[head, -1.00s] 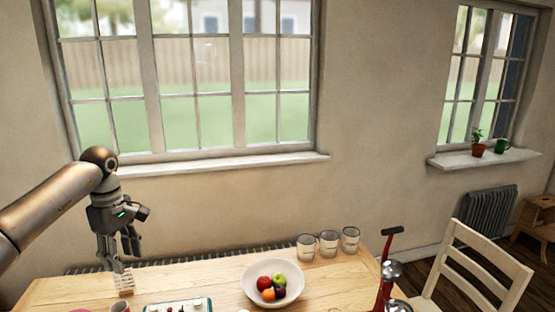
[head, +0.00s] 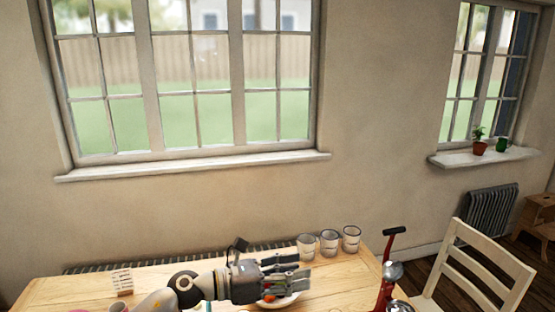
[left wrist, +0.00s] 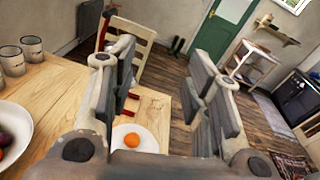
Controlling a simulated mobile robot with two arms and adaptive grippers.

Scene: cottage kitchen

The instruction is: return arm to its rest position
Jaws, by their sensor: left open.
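My left arm enters the head view low and stretches to the right over the wooden table (head: 60,290). My left gripper (head: 298,273) is level, open and empty, pointing right. It covers much of the white fruit bowl (head: 288,300); a little red fruit shows beneath the fingers. In the left wrist view, the two fingers of the gripper (left wrist: 165,58) stand apart with nothing between them but the table edge, chair and floor beyond. My right gripper is not in view.
Three mugs (head: 329,243) stand behind the gripper. A red-handled metal device (head: 388,270) stands at the table's right, near a cream chair (head: 485,262). A small wooden block stack (head: 122,282) is at left. A white plate (left wrist: 150,145) holds an orange round thing.

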